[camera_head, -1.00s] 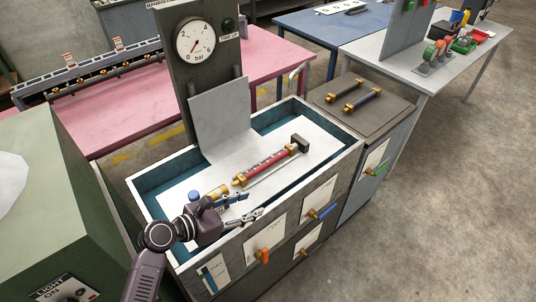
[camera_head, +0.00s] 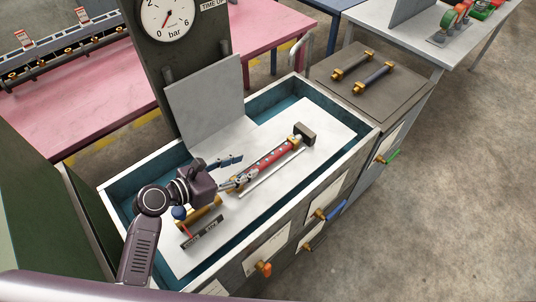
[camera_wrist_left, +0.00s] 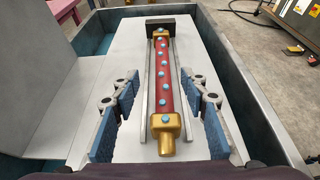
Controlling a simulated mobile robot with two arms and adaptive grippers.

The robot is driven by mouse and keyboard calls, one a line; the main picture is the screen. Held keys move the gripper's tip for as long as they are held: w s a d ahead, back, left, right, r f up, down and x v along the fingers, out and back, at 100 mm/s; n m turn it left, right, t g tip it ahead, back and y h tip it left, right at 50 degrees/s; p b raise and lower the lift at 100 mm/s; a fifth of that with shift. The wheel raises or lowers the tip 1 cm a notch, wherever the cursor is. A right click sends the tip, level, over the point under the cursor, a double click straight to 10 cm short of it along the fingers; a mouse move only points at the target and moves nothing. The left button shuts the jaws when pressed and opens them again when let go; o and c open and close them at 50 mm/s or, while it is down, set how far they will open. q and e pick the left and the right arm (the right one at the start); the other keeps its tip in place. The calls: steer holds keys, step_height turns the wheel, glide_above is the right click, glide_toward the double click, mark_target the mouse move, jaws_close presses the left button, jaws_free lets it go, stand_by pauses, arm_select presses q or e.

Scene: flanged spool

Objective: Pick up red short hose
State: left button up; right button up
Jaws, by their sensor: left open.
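The red short hose (camera_head: 270,157) lies on a white board inside the teal-lined basin. It has brass ends and light blue dots along its side, and a dark block touches or adjoins its far end. In the left wrist view the red hose (camera_wrist_left: 165,85) runs up the middle, its near brass end between the finger pads. My left gripper (camera_head: 237,172) is open at the near end of the hose, with one finger on each side of it. In the left wrist view the open gripper (camera_wrist_left: 160,117) shows a gap between each pad and the hose. My right gripper is not in view.
Thin rails (camera_wrist_left: 148,95) flank the hose. A brass fitting with a blue knob (camera_head: 205,216) and a dark label lie beside my left wrist. The basin's pale rim (camera_head: 350,150) surrounds the board. An upright gauge panel (camera_head: 180,60) stands behind. Two dark hoses (camera_head: 372,78) lie on the adjacent cabinet.

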mark_target(264, 161)
arm_select(q)
steer(key=shift+w+f, duration=0.1)
steer(key=shift+f, duration=0.3)
steer(key=shift+f+b, duration=0.15)
steer(key=shift+b, duration=0.2)
steer(key=shift+s+d, duration=0.1)
steer(key=shift+s, duration=0.35)
steer(key=x, duration=0.5)
steer(key=p+x, duration=0.1)
steer(key=x, duration=0.1)
steer(key=shift+w+d+r, duration=0.25)
steer(key=shift+w+d, duration=0.05)
steer(key=shift+w, duration=0.1)
steer(key=shift+w+d+f, duration=0.1)
steer(key=shift+w+f, duration=0.05)
steer(key=shift+w, duration=0.05)
steer(key=shift+s, duration=0.1)
steer(key=shift+c, duration=0.5)
jaws_close()
